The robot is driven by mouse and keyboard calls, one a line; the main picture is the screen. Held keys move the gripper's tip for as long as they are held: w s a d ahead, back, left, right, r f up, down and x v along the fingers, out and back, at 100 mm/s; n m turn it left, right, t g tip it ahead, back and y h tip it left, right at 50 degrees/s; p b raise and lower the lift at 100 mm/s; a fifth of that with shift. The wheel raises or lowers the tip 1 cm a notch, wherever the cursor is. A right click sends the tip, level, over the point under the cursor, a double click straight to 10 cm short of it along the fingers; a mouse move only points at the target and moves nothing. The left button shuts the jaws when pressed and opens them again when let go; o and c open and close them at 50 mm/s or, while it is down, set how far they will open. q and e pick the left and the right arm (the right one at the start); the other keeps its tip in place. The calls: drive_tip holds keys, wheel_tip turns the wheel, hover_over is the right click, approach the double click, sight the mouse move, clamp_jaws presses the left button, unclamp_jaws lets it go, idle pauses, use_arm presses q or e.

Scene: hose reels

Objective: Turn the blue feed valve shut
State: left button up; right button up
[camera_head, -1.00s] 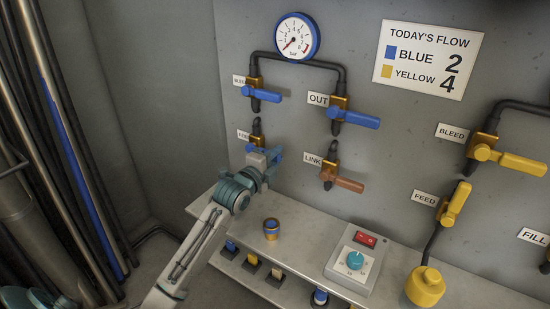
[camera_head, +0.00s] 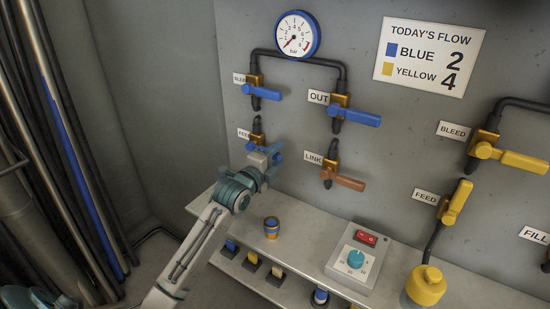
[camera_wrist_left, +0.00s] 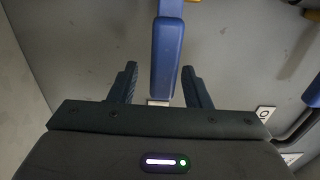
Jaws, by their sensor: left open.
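The blue feed valve sits below the left bleed valve, under the FEED label (camera_head: 244,134). In the head view my left gripper (camera_head: 268,152) covers most of it; a bit of blue handle (camera_head: 278,157) shows by the fingers. In the left wrist view the long blue handle (camera_wrist_left: 167,60) runs between the two open fingers of my left gripper (camera_wrist_left: 159,70), nearer the right finger. The fingers flank the handle and a gap shows on the left; contact on the right cannot be told. My right gripper is not in view.
Above are the blue bleed handle (camera_head: 262,92), blue out handle (camera_head: 355,116) and gauge (camera_head: 298,36). The orange link handle (camera_head: 346,182) is close on the right.

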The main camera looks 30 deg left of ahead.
use_arm(q)
drive_tip(key=shift+s, duration=0.55)
drive_tip(key=s, duration=0.9)
drive_tip(key=shift+s+a+b, duration=0.35)
drive_tip(key=shift+a+b, duration=0.05)
drive_tip(key=shift+b, duration=0.05)
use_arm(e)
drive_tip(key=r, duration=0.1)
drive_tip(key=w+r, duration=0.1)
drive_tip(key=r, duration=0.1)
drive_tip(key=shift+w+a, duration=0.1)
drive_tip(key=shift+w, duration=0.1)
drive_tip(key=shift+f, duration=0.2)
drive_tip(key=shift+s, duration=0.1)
